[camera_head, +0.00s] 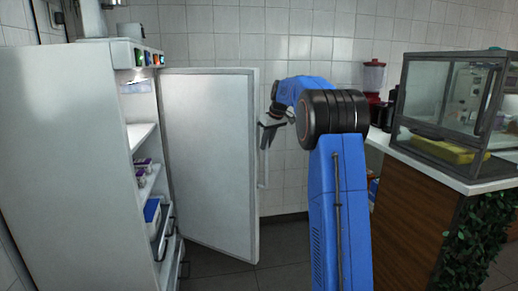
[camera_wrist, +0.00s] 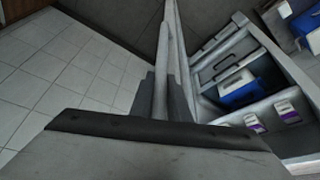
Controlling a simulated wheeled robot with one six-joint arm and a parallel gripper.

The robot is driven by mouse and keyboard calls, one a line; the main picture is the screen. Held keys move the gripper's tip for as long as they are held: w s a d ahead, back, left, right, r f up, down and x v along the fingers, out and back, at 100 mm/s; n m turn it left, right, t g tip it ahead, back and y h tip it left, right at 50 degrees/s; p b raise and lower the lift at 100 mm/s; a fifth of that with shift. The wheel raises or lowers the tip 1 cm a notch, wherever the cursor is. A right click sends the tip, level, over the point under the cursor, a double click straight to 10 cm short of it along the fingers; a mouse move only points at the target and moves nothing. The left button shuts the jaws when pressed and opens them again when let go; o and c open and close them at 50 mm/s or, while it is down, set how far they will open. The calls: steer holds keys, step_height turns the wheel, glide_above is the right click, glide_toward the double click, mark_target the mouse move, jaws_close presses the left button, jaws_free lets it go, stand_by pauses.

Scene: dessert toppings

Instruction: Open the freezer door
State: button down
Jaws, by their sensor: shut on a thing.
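The white freezer (camera_head: 70,150) stands at the left in the head view, and its door (camera_head: 208,160) is swung wide open toward the middle. Shelves and lower drawers show inside. The door's long upright handle (camera_head: 263,168) is on the door's right edge. My gripper (camera_head: 266,124) is at the upper part of this handle. In the wrist view, my gripper (camera_wrist: 160,100) is shut around the handle bar (camera_wrist: 162,65), with the door edge just beside it. The exact finger contact is partly hidden by the gripper body.
Inside the freezer are purple-and-white packs (camera_head: 143,172) and a blue-and-white box (camera_head: 152,212); a blue box (camera_wrist: 238,88) shows in the wrist view. At the right, a wood-fronted counter (camera_head: 415,215) carries a glass case (camera_head: 450,110). Tiled floor (camera_head: 290,275) is clear between them.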

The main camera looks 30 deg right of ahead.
steer(key=w+d+n, duration=0.1)
steer(key=w+d, duration=0.3)
steer(key=d, duration=0.2)
steer(key=shift+w+y, duration=0.3)
steer(key=shift+w, duration=0.1)
steer(key=c, duration=1.7)
jaws_free()
steer(key=shift+a, duration=0.1)
steer(key=v, duration=1.7)
steer(key=shift+w+r, duration=0.1)
steer(key=shift+r, duration=0.2)
